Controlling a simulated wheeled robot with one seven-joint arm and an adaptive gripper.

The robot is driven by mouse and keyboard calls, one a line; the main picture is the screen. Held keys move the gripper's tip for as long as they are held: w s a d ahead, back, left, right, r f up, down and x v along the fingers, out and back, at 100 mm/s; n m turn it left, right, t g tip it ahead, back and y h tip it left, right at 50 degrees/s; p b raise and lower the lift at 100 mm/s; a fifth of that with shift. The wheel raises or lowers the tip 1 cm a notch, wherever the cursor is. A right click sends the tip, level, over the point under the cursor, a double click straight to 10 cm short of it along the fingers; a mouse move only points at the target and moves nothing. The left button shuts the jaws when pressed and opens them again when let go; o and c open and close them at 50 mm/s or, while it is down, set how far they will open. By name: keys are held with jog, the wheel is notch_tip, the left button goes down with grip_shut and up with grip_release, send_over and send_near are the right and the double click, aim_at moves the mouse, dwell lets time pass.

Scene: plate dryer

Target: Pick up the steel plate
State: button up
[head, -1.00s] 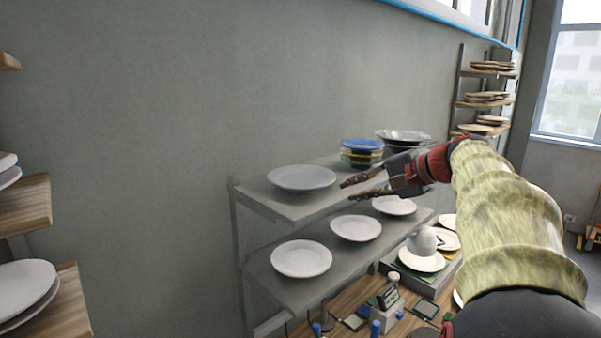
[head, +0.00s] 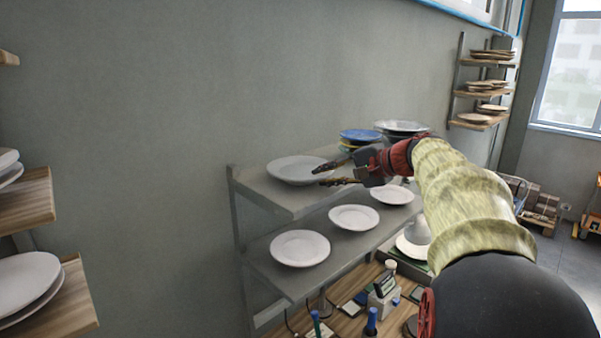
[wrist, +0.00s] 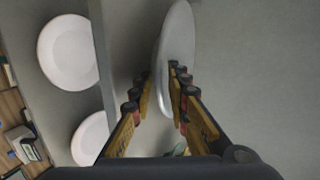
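The steel plate (head: 292,168) is a smooth grey plate lying flat at the left end of the upper shelf. In the wrist view the plate (wrist: 178,32) is seen steeply from the side, at the top middle. My gripper (head: 318,177) comes in from the right, with its fingertips at the plate's near right rim. In the wrist view my gripper (wrist: 156,80) is open, with a gap between the fingers. One finger overlaps the plate in the picture; I cannot tell if it touches.
The grey upper shelf (head: 285,196) also holds stacked blue and yellow dishes (head: 360,136) and a darker stack (head: 402,128) behind my gripper. Pale plates (head: 300,248) stand on the shelf below. A wall rises behind. Wooden racks with plates flank left and far right.

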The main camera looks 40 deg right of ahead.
jog(key=shift+c, duration=0.6)
grip_shut()
jog(key=shift+r, duration=0.1)
dwell(0.3)
